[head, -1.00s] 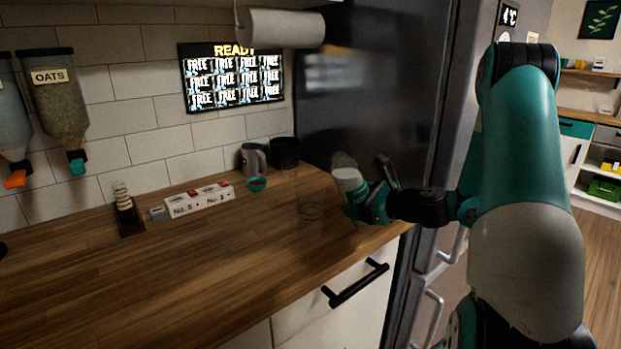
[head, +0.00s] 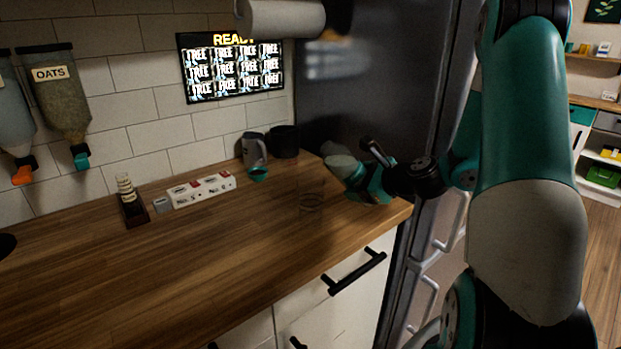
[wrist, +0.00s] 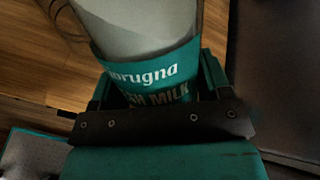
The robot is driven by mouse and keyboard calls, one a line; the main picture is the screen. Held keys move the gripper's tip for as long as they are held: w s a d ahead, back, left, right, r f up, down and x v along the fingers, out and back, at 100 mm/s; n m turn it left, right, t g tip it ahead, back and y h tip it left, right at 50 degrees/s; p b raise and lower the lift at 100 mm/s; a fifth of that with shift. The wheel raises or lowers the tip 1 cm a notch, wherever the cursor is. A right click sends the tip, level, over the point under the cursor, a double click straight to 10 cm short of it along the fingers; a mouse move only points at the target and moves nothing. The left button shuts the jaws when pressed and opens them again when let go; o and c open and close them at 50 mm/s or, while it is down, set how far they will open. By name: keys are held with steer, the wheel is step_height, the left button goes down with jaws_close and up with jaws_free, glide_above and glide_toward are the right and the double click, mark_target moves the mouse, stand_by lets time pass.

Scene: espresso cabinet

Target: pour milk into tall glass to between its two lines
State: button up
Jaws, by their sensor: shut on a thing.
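My gripper (head: 358,182) is shut on the milk container (head: 341,163), above the right end of the counter. The container is pale with a teal label reading "MILK" in the wrist view (wrist: 150,72). It is tilted, its top leaning left toward the glass. The tall glass (head: 311,203) is clear and hard to see, standing on the counter left of and below the container. Faint rings show on it. Thin curved edges at the wrist view's upper left may be its rim. I cannot make out any milk stream or level in it.
A grey mug (head: 254,151), a dark container (head: 285,141) and a small teal cup (head: 258,174) stand at the back. A white labelled block (head: 202,190) lies left of them. The dark fridge (head: 385,80) is close behind my gripper. The front-left counter is clear.

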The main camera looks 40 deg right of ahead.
steer(key=shift+s+d+r+n+g+h+p, duration=0.15)
steer(key=shift+d+r+n+g+h+p, duration=0.25)
steer(key=shift+r+p, duration=0.2)
steer(key=shift+s+d+r+n+g+h+p, duration=0.15)
steer(key=shift+d+r+n+g+h+p, duration=0.25)
steer(key=shift+p, duration=0.3)
stand_by(0.9)
steer(key=shift+s+d+r+n+g+h+p, duration=0.2)
steer(key=shift+n+g+h+p, duration=0.1)
steer(key=shift+n+h+p, duration=0.15)
stand_by(0.9)
steer(key=shift+s+d+r+n+g+h+p, duration=0.15)
steer(key=shift+r+n+g+h+p, duration=0.35)
steer(key=shift+r+p, duration=0.6)
stand_by(0.4)
steer(key=shift+w+a+r+n+g+h+p, duration=0.15)
steer(key=shift+r+h+p, duration=0.25)
steer(key=shift+p, duration=0.4)
steer(key=shift+w+a+r+n+g+h+p, duration=0.15)
steer(key=shift+r+h+p, duration=0.25)
steer(key=shift+p, duration=0.4)
stand_by(1.3)
